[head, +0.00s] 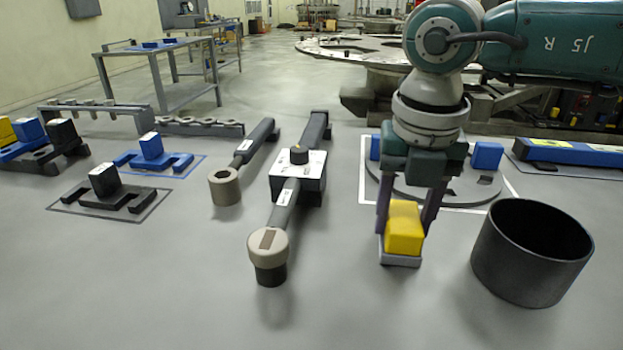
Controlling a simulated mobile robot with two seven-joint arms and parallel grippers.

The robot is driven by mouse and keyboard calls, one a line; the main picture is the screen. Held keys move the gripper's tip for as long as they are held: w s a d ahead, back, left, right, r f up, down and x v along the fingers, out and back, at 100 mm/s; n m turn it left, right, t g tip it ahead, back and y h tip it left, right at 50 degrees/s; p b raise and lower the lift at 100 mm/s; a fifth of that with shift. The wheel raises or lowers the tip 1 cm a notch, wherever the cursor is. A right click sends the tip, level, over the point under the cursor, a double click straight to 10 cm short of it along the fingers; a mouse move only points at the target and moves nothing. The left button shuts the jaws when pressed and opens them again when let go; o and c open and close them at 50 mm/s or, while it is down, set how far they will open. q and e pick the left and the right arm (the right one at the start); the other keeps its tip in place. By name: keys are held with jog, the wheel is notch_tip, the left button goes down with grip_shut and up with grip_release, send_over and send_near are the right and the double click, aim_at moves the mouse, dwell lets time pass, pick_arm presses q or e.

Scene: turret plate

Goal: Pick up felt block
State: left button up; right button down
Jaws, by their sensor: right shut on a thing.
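The felt block appears to be the yellow block with a grey pad under it (404,228) in the head view, right of centre. My right gripper (405,222) points down from above and is shut on it, one dark finger on each side. The block looks upright. I cannot tell whether its grey pad touches the floor. My left gripper is not in view.
A black open bin (530,252) stands close to the right of the block. A dark round plate (455,189) with blue blocks lies behind it. A long tool with a beige round head (268,248) lies to the left. The front floor is clear.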

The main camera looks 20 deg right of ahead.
aim_at(405, 216)
notch_tip(405, 216, up, 20)
dwell(0.3)
jog(key=shift+f, duration=0.1)
